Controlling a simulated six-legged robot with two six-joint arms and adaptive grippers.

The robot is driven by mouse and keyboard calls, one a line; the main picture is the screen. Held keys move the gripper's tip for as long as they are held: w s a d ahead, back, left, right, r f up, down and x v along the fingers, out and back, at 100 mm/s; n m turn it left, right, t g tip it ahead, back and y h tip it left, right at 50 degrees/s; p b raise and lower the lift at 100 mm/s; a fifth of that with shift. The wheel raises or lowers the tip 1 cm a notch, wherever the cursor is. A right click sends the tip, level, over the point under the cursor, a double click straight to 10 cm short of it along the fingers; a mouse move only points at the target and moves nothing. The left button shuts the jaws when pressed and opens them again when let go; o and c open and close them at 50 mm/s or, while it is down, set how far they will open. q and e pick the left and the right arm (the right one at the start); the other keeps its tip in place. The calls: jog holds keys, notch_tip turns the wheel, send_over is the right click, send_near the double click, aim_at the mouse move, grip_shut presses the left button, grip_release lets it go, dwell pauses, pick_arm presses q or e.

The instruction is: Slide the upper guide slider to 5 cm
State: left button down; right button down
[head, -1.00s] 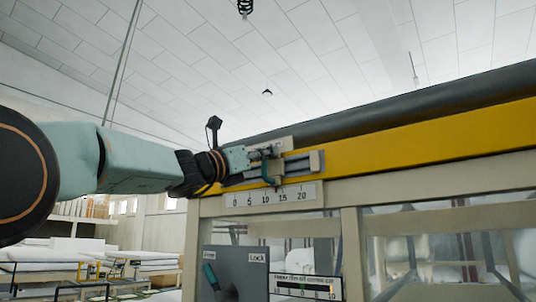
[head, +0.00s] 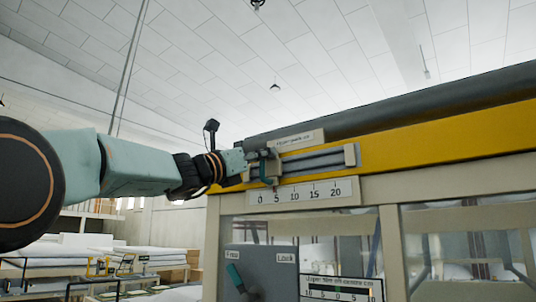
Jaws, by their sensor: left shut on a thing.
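The upper guide slider (head: 273,168) is a beige block with a teal clamp handle (head: 266,173), on grey rails along the yellow beam. The scale plate (head: 300,191) below reads 0, 5, 10, 15 and 20. The lower end of the teal handle is between 0 and 5, closer to 5 as far as this slanted view tells. My left gripper (head: 251,158) reaches in from the left and is shut on the slider; the exact finger contact is small and partly hidden. My right gripper is out of view.
A grey panel (head: 262,262) below has a teal lever (head: 235,277) leaning toward "Free", away from "Lock". Beside it is a second scale (head: 340,290). A dark roll (head: 420,105) lies above the yellow beam (head: 440,140). White wadding stacks (head: 50,256) stand back left.

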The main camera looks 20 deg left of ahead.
pick_arm(q)
jog(key=shift+d+f, duration=0.35)
jog(key=c, duration=1.7)
grip_release()
jog(key=shift+s+d+r, duration=0.1)
jog(key=shift+s+d, duration=0.05)
jog(key=shift+d, duration=0.15)
jog(key=shift+o, duration=0.7)
jog(key=shift+s+r, duration=0.1)
jog(key=shift+s, duration=0.05)
jog(key=shift+o, duration=0.7)
jog(key=shift+s+a, duration=0.1)
jog(key=shift+o, duration=0.3)
jog(key=shift+a+r, duration=0.1)
jog(key=shift+a, duration=0.35)
jog(key=shift+d, duration=0.2)
jog(key=v, duration=0.7)
jog(key=shift+a, duration=0.2)
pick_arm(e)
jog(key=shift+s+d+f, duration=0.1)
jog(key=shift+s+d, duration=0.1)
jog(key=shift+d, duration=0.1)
pick_arm(q)
jog(key=shift+s+a, duration=0.15)
